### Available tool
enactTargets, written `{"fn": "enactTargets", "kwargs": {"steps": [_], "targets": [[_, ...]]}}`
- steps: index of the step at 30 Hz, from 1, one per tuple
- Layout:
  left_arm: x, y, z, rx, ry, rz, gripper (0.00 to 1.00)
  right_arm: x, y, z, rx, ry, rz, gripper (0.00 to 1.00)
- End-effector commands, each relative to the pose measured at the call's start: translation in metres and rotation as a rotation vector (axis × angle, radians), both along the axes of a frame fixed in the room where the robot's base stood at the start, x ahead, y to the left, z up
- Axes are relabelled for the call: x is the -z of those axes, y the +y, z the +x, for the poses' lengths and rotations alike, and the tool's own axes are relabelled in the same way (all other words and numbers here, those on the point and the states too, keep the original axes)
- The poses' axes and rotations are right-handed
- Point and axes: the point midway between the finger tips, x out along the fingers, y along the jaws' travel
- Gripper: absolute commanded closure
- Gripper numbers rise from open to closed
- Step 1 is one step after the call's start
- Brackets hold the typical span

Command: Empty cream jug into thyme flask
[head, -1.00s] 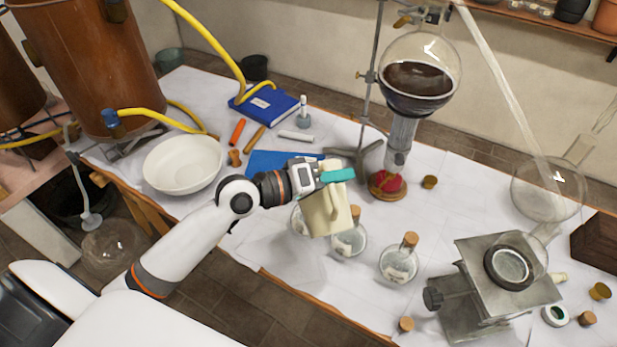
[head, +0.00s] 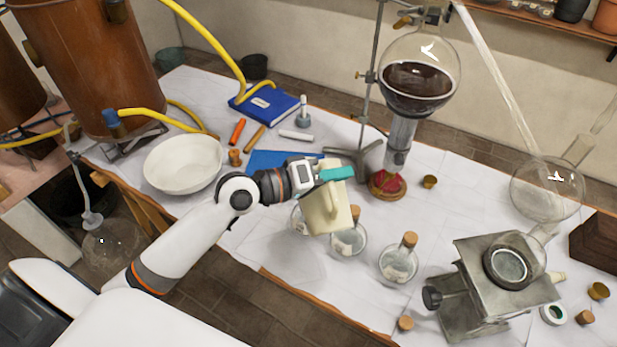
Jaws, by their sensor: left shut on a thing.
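My left gripper (head: 334,174) is shut on the cream jug (head: 325,212), holding it above the table's front part. The jug looks tilted over the small flasks; I cannot see its contents or any stream. Below and behind it, one small round flask (head: 298,221) is mostly hidden at its left. A second flask (head: 349,244) is partly covered by the jug. A third flask (head: 398,264) with a cork stands clear to the right. Their labels are too small to read, so I cannot tell which is the thyme flask. My right gripper is not in view.
A white bowl (head: 182,163) stands left on the table. A stand with a large flask of dark liquid (head: 418,82) rises behind the jug. A metal jack (head: 490,290) stands at right, with loose corks (head: 405,323) nearby. Blue book (head: 267,106) at back.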

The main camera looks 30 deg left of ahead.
Motion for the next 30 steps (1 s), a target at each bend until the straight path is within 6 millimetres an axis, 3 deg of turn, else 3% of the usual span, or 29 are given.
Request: {"fn": "enactTargets", "kwargs": {"steps": [30], "targets": [[-0.0049, 0.0024, 0.0025, -0.001, 0.020, -0.020, 1.00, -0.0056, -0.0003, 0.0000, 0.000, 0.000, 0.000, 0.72]]}}
